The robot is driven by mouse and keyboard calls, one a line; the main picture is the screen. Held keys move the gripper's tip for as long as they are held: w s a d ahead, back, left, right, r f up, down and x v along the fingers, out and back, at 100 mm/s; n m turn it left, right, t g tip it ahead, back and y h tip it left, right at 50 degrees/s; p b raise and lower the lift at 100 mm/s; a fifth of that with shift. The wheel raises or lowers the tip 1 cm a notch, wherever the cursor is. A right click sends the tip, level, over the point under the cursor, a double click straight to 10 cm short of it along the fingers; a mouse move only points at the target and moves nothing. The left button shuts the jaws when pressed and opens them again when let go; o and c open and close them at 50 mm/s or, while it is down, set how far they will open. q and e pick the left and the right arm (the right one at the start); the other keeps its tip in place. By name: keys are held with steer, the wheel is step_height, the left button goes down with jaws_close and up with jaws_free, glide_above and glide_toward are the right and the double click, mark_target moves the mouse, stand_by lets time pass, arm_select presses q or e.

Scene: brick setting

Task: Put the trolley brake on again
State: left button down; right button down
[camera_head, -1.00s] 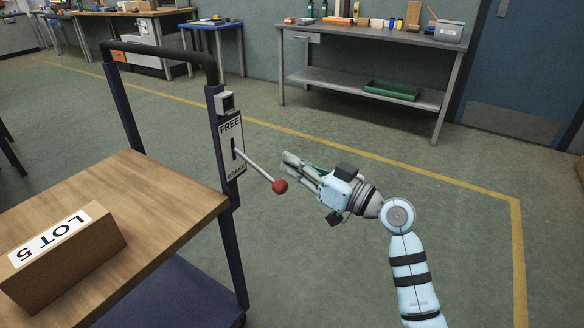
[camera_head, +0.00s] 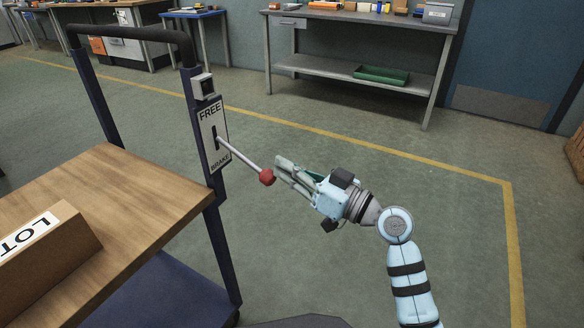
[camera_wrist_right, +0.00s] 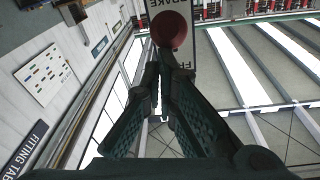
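The trolley's brake lever is a thin pale rod (camera_head: 238,154) with a red knob (camera_head: 267,177). It comes out of a slot in an upright plate (camera_head: 211,134) marked FREE at the top and BRAKE at the bottom. The rod slopes down toward its knob; its exact setting in the slot is hard to tell. My right gripper (camera_head: 279,165) is just right of the knob, its fingertips close to it; contact cannot be told. In the right wrist view the fingers meet at their tips with nothing between them, and the knob (camera_wrist_right: 168,30) shows beyond them. My left gripper is out of view.
The trolley's wooden top (camera_head: 110,205) carries a box labelled LOT (camera_head: 45,265) at lower left. A dark push handle (camera_head: 135,33) stands on its posts. A grey bench (camera_head: 365,22) with a green tray (camera_head: 381,75) stands behind. The floor around my right arm is clear.

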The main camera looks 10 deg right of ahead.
steer(key=shift+f+g, duration=0.3)
steer(key=shift+f, duration=0.1)
